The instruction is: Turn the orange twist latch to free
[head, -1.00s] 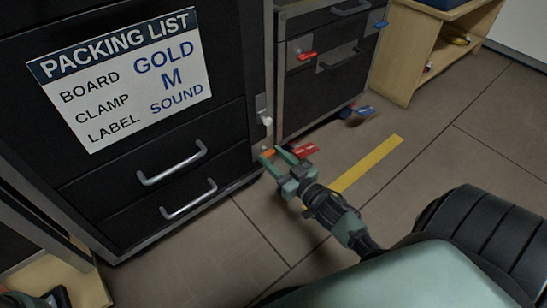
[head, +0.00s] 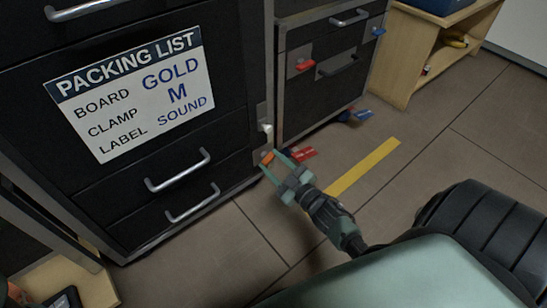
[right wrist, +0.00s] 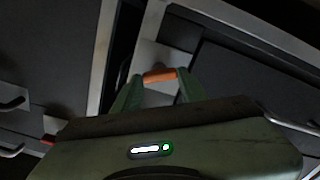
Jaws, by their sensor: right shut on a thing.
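The orange twist latch (head: 267,158) sits low on the right front edge of the black drawer cabinet. In the right wrist view the orange latch (right wrist: 160,75) lies across between my two green fingertips, in front of a light metal plate (right wrist: 152,58). My right gripper (head: 272,161) is shut on the latch, with a finger at each end of it. The gripper also shows in the right wrist view (right wrist: 158,84).
A packing list sign (head: 135,90) is on the cabinet above two drawer handles (head: 178,170). A second cabinet (head: 320,100) stands behind, with a red latch (head: 305,65). A red tag (head: 303,153) lies beside my gripper. Floor with a yellow stripe (head: 363,167) is open to the right.

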